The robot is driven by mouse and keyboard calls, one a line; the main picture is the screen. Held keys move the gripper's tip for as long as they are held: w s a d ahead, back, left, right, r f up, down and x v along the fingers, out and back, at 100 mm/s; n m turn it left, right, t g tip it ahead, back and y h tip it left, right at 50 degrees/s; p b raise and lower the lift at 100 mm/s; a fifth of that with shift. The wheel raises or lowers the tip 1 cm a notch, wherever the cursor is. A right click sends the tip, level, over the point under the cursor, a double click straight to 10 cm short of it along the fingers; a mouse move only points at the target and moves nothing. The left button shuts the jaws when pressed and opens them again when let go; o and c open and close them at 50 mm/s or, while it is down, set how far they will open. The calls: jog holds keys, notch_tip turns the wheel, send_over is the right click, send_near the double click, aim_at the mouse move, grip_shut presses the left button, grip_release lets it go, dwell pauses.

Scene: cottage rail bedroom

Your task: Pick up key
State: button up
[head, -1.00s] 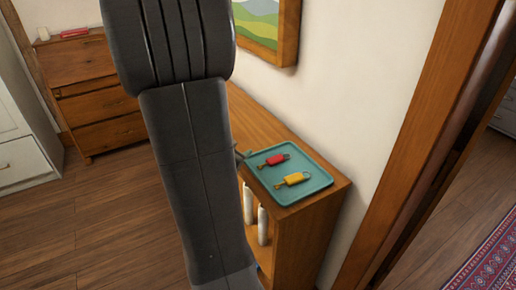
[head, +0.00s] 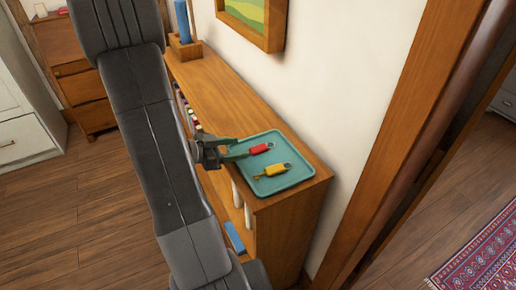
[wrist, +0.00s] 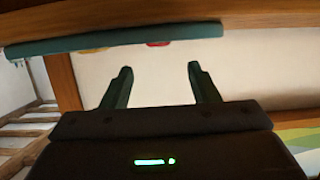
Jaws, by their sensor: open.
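Two keys with coloured tags lie on a teal tray (head: 292,180) on top of a wooden shelf unit. One key has a red tag (head: 260,149) and lies farther back; the other has a yellow tag (head: 276,170) and lies nearer the front. My gripper (head: 236,149) is at the tray's left edge, close to the red-tagged key. In the wrist view my gripper (wrist: 160,72) has its two fingers spread with nothing between them. Small parts of the red tag (wrist: 158,44) and yellow tag (wrist: 92,50) show at the tray's edge there.
The wooden shelf unit (head: 225,95) stands against the wall, with a blue candle-like object (head: 183,20) at its far end. A framed picture (head: 255,20) hangs above it. A door frame (head: 400,150) stands to the right. Floor is open at left.

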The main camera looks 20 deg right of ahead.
aim_at(258, 148)
jog(key=shift+f+p+x, duration=0.2)
jog(key=shift+p+x, duration=0.05)
jog(key=shift+x, duration=1.5)
jog(key=shift+f+p+x, duration=0.15)
jog(key=shift+p+x, duration=0.1)
jog(key=shift+x, duration=1.5)
jog(key=shift+a, duration=0.1)
jog(key=c, duration=1)
jog(key=shift+c, duration=0.2)
